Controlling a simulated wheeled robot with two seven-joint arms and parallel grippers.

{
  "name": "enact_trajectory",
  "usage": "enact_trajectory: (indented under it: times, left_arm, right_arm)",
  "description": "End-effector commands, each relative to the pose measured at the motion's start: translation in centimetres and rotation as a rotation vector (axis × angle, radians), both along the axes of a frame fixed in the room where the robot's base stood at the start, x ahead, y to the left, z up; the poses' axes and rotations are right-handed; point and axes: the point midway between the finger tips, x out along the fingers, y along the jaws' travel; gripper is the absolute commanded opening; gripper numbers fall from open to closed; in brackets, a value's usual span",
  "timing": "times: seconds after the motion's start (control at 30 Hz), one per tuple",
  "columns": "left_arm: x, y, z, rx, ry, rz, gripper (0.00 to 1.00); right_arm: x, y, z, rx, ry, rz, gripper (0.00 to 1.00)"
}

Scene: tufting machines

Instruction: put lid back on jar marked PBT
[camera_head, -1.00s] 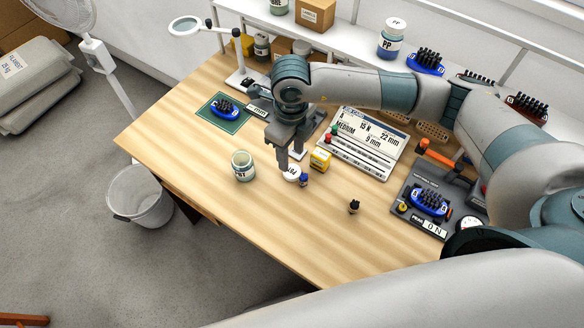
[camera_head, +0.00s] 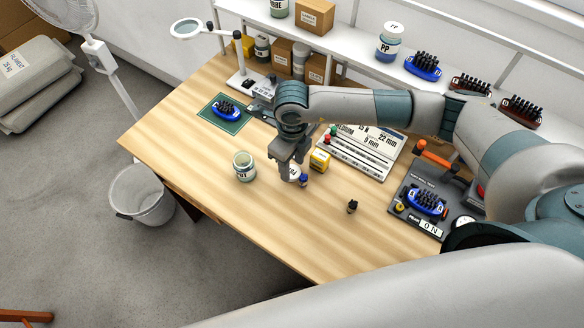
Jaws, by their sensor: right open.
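The open jar (camera_head: 244,168) stands upright on the wooden table, left of my right gripper, with a label partly readable. A white lid (camera_head: 296,173) lies on the table to the jar's right, mostly hidden by my right gripper. My right gripper (camera_head: 291,174) points down at the lid with its jaws open. I cannot tell whether its fingers touch the lid. My left gripper is not in view.
A small dark item (camera_head: 352,206) stands further right. The table (camera_head: 265,220) is clear in front of the jar.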

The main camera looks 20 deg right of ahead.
Motion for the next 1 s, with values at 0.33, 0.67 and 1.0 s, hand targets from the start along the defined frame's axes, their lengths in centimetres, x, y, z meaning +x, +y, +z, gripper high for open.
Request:
enact_trajectory:
  times: [0.33,0.67,1.0]
  left_arm:
    - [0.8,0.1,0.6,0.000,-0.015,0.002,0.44]
    - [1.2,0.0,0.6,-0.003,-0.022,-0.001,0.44]
    - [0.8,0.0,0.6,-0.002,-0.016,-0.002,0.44]
  right_arm:
    - [0.1,0.1,-1.6,0.001,-0.002,0.001,0.43]
    - [0.0,0.0,-1.6,0.001,-0.002,0.001,0.40]
    - [0.0,0.0,-1.5,0.001,-0.001,0.001,0.16]
